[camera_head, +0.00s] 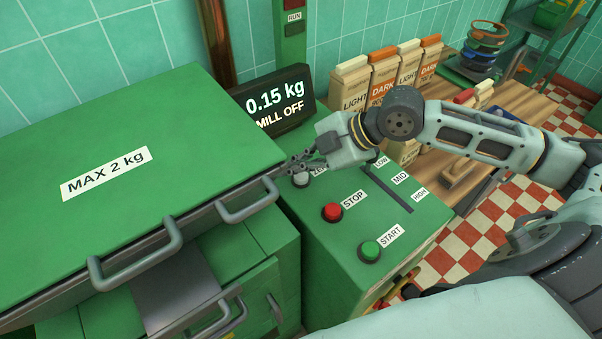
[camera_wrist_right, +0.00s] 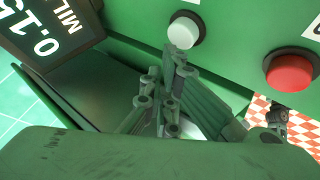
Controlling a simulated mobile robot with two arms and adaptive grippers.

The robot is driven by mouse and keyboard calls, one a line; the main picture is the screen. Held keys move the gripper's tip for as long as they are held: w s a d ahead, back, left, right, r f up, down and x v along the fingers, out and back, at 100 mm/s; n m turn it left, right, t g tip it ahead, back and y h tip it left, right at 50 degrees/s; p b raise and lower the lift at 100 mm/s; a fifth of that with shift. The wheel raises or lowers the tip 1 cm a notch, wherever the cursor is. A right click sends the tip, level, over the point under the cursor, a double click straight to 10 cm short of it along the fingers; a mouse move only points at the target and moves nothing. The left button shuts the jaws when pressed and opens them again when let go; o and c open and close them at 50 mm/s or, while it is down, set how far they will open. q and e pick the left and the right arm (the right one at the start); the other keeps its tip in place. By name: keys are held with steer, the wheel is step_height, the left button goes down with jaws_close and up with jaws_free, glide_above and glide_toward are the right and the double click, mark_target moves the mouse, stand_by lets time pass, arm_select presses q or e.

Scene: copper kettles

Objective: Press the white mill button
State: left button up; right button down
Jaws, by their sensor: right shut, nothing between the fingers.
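The white button (camera_head: 302,180) is a round cap on the green control panel, below the right gripper and partly hidden by it in the head view. In the right wrist view the white button (camera_wrist_right: 184,31) shows clearly in its dark collar. My right gripper (camera_head: 288,167) is shut and empty, its fingers over the panel's left edge, just above and left of the button. In the wrist view the fingertips (camera_wrist_right: 172,62) lie close to the button's lower side. I cannot tell whether they touch it. My left gripper is not in view.
A red STOP button (camera_head: 332,212) and green START button (camera_head: 370,250) sit nearby, with a slider slot (camera_head: 388,188) beside them. A display (camera_head: 275,98) reads 0.15 kg, MILL OFF. A green lid (camera_head: 120,190) marked MAX 2 kg is left. Labelled bags (camera_head: 355,85) stand behind.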

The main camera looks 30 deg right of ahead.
steer(key=shift+f, duration=0.15)
steer(key=shift+f, duration=0.25)
steer(key=shift+f, duration=0.55)
stand_by(0.5)
stand_by(0.4)
steer(key=shift+r+p, duration=0.95)
steer(key=shift+p, duration=0.1)
step_height(320, 180, up, 5)
steer(key=p, duration=0.5)
